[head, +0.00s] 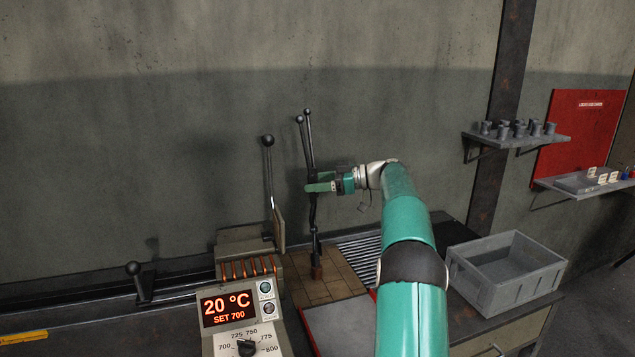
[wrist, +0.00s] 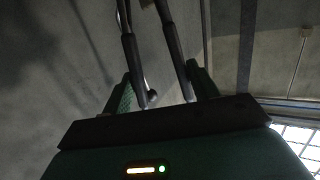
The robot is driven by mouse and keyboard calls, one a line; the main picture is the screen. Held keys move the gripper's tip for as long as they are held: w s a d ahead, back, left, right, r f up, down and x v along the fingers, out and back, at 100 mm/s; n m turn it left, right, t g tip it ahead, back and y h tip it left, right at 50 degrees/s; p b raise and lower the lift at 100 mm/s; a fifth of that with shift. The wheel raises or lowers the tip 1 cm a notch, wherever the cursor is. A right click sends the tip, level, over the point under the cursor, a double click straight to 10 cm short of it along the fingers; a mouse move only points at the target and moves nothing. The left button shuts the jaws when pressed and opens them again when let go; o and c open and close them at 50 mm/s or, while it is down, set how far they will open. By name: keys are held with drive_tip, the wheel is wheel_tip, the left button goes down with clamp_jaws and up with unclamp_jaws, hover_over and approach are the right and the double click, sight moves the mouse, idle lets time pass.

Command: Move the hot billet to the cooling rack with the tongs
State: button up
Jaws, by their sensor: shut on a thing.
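My gripper (head: 320,187) is shut on the dark tongs (head: 312,150), which hang nearly upright with their knobbed handle ends up. In the wrist view, the two tong handles (wrist: 172,45) run between my fingers (wrist: 160,92). A small dark reddish-brown block, seemingly the billet (head: 317,273), is at the tongs' lower tips over the brick-tiled surface (head: 335,287). It shows no bright glow. I cannot tell whether the tips grip it or whether it touches the tiles. The slatted cooling rack (head: 366,256) lies just right of the tiles, partly hidden by my arm.
The furnace control box (head: 240,318) reads 20 °C, SET 700. A long lever (head: 268,170) stands left of the tongs, by an upright plate. A grey crate (head: 510,290) sits right of my arm. Wall shelves (head: 525,138) hold small parts. A lower black-knobbed lever (head: 137,280) stands at left.

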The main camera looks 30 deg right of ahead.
drive_tip(key=shift+r, duration=0.1)
drive_tip(key=shift+s+d+t+y, duration=0.4)
drive_tip(key=shift+s+d, duration=0.15)
drive_tip(key=shift+d, duration=0.05)
drive_tip(key=shift+f, duration=0.45)
idle(0.5)
drive_tip(key=shift+f, duration=2.5)
